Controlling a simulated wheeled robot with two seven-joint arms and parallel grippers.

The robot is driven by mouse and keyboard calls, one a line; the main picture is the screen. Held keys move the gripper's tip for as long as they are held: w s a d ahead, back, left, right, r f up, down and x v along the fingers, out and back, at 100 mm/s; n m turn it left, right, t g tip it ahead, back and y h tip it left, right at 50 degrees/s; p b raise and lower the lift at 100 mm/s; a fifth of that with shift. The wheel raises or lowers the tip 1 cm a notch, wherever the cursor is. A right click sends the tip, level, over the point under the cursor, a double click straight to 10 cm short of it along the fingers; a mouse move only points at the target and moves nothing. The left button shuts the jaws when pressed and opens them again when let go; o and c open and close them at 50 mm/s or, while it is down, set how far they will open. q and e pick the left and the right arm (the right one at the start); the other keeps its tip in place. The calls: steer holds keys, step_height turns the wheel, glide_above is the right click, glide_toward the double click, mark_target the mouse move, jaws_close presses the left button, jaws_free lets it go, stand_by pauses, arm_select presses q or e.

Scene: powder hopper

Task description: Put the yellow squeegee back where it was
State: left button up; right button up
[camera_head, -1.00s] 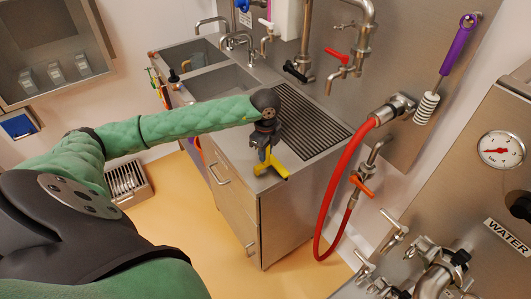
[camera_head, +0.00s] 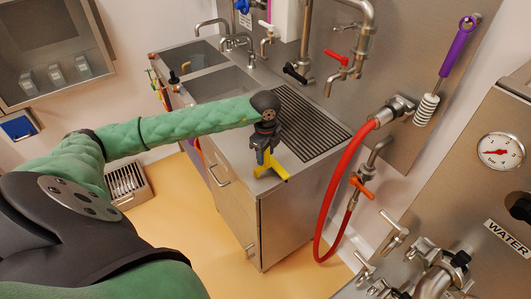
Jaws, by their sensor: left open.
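The yellow squeegee (camera_head: 280,170) is at the front corner of the steel counter, beside the ribbed drainer. My left arm reaches in from the left, and my left gripper (camera_head: 263,157) points down right at the squeegee. Its jaws are open, with the fingers at the squeegee's near part and hiding some of it. I cannot tell whether the fingers touch it. My right gripper is out of view.
The steel counter (camera_head: 312,152) has a ribbed drainer (camera_head: 312,128) and two sinks to the left. A red hose (camera_head: 333,190) hangs past its right side. A purple-handled brush (camera_head: 457,48) hangs on the wall panel. A pressure gauge (camera_head: 501,151) is at right.

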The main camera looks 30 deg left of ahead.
arm_select(q)
step_height(320, 180, up, 12)
steer(key=p, duration=0.3)
steer(key=shift+p, duration=0.3)
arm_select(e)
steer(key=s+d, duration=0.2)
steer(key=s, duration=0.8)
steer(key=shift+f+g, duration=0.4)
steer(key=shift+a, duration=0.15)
